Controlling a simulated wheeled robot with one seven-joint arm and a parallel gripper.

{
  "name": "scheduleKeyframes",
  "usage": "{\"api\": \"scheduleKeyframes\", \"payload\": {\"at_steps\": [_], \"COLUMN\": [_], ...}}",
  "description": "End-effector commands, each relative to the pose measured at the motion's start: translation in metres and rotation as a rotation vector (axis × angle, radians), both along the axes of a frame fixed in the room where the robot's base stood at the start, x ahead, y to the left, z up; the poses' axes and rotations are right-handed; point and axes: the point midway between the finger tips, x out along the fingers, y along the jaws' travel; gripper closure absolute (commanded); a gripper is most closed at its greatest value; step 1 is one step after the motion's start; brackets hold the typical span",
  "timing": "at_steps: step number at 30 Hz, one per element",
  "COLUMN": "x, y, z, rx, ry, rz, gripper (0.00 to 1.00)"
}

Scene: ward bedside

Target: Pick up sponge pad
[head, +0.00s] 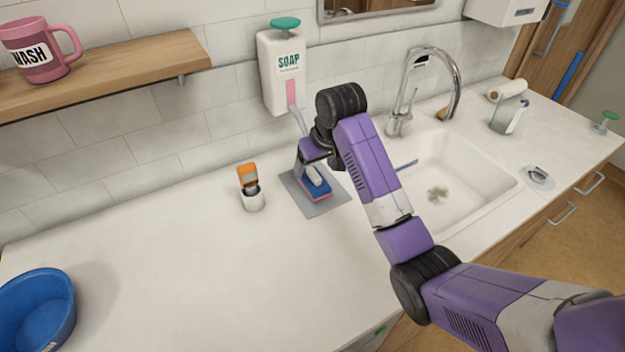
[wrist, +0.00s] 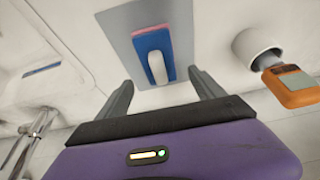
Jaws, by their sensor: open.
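The sponge pad (head: 318,188) is blue with a pink layer and a pale handle-like piece on top. It lies on a grey mat (head: 331,203) on the counter, left of the sink. In the wrist view the sponge pad (wrist: 141,57) lies ahead of the fingertips, near the middle. My gripper (wrist: 160,82) is open, its two dark fingers spread apart with nothing between them. In the head view my gripper is just above the sponge pad, partly hidden by my wrist. I cannot tell the exact height.
A white cup holding an orange-and-grey item (head: 248,178) stands left of the mat; it also shows in the wrist view (wrist: 292,86). The sink (head: 460,175) and tap (head: 440,60) are to the right. A soap dispenser (head: 283,80) hangs behind. A blue bowl (head: 32,312) stands front left.

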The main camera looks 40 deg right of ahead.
Motion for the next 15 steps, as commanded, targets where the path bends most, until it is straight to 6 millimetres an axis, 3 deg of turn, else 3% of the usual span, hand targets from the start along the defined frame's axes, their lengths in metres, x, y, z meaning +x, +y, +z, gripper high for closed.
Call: {"api": "scheduleKeyframes", "payload": {"at_steps": [7, 15], "x": [0.011, 0.015], "y": [-0.004, -0.005], "z": [-0.032, -0.041], "rx": [0.001, 0.0], "ry": [0.002, -0.001], "rz": [0.0, 0.0], "gripper": [0.22, 0.22]}}
